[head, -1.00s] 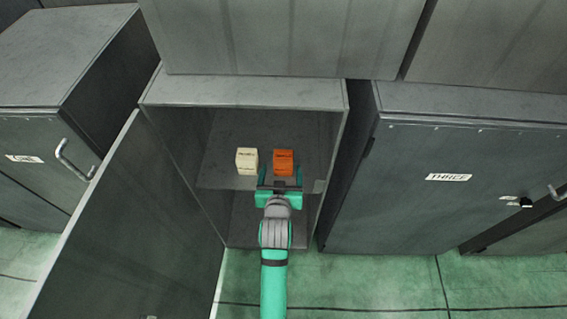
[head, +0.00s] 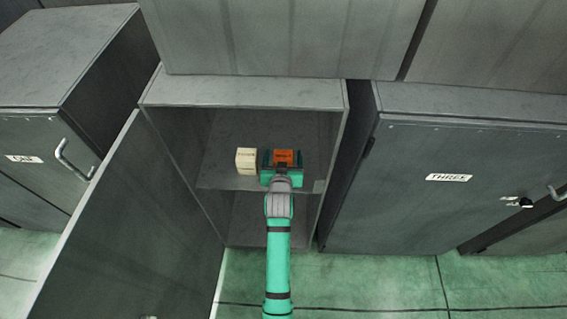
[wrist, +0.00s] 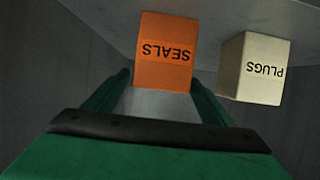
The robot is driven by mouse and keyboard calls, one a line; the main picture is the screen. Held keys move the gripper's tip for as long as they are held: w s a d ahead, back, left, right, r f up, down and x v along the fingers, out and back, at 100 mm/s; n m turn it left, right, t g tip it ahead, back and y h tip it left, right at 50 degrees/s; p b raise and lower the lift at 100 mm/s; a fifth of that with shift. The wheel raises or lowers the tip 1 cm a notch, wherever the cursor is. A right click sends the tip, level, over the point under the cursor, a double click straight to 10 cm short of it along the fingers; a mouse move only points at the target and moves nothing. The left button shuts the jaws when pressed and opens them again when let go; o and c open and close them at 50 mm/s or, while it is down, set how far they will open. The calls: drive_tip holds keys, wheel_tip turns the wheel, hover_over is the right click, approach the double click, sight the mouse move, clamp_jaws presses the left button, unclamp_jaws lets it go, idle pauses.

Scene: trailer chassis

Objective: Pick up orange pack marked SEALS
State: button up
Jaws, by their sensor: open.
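The orange pack marked SEALS (head: 283,157) stands on the shelf inside the open cabinet. It also shows in the wrist view (wrist: 165,52), upside down, with its label facing me. My gripper (head: 282,162) is open, with one finger on each side of the orange pack in the head view. In the wrist view my gripper (wrist: 160,85) has its fingertips near the pack's lower part, and I cannot tell whether they touch it. The gripper hides the pack's lower part in the head view.
A cream pack marked PLUGS (wrist: 254,68) stands close beside the orange one, left of it in the head view (head: 246,161). The cabinet (head: 245,91) has side walls around the shelf. Its open door (head: 130,220) is at the left. A closed cabinet marked THREE (head: 450,200) stands at the right.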

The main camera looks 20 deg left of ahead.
drive_tip(key=c, duration=1.3)
drive_tip(key=shift+c, duration=0.2)
drive_tip(key=shift+r, duration=0.2)
